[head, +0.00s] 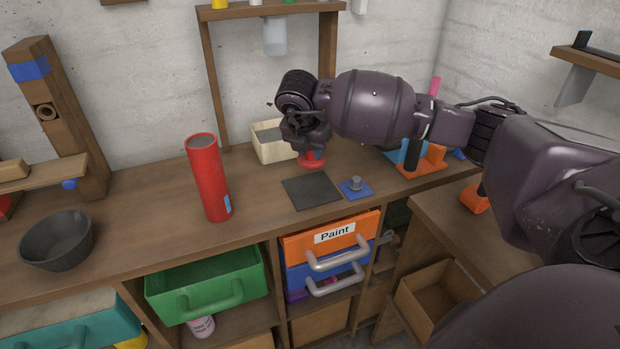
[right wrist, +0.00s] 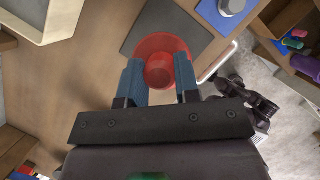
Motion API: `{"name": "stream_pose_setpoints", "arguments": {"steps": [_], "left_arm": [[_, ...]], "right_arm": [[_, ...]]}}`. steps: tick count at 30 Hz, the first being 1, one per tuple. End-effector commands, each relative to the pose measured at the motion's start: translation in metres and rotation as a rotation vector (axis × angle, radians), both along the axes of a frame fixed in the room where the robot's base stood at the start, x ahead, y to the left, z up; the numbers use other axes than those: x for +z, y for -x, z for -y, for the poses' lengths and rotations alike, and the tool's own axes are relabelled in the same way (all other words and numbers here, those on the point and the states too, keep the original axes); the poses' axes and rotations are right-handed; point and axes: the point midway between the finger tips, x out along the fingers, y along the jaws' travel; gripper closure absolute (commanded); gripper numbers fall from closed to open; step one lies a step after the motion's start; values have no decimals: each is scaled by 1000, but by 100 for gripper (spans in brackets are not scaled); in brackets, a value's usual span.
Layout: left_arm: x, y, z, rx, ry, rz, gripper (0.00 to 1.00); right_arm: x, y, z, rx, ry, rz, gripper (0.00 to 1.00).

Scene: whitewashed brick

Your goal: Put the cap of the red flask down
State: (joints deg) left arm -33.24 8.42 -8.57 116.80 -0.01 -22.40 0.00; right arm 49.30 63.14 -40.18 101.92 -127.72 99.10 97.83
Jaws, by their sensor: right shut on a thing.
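The red flask (head: 208,180) stands upright on the wooden workbench, left of my right arm in the head view, and its top is open. Its red cap (head: 313,160) is a wide disc with a knob, under my right gripper (head: 308,149). In the right wrist view the blue-padded fingers of the right gripper (right wrist: 160,76) are on either side of the knob of the cap (right wrist: 160,47), shut on it. The cap is at or just above the bench top; I cannot tell whether it touches. My left gripper is out of view.
A dark square mat (head: 311,191) lies just in front of the cap, with a blue pad bearing a metal knob (head: 356,185) beside it. A pale wooden box (head: 268,143) is behind the gripper. A dark bowl (head: 57,241) stands far left. Bench between flask and mat is clear.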

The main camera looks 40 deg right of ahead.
Motion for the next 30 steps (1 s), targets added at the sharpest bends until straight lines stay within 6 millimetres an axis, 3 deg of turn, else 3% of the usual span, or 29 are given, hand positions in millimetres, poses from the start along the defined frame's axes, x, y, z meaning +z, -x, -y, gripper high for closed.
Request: {"name": "stream_pose_setpoints", "arguments": {"steps": [3, 13, 21, 30], "left_arm": [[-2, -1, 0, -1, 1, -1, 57], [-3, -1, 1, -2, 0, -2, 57], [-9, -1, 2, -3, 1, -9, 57], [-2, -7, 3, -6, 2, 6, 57]], "right_arm": [[-20, 0, 0, 0, 0, -4, 94], [-41, 0, 0, -1, -1, -3, 94], [-83, 0, 0, -1, 0, -3, 94], [-86, 0, 0, -1, 0, 2, 94]]}}
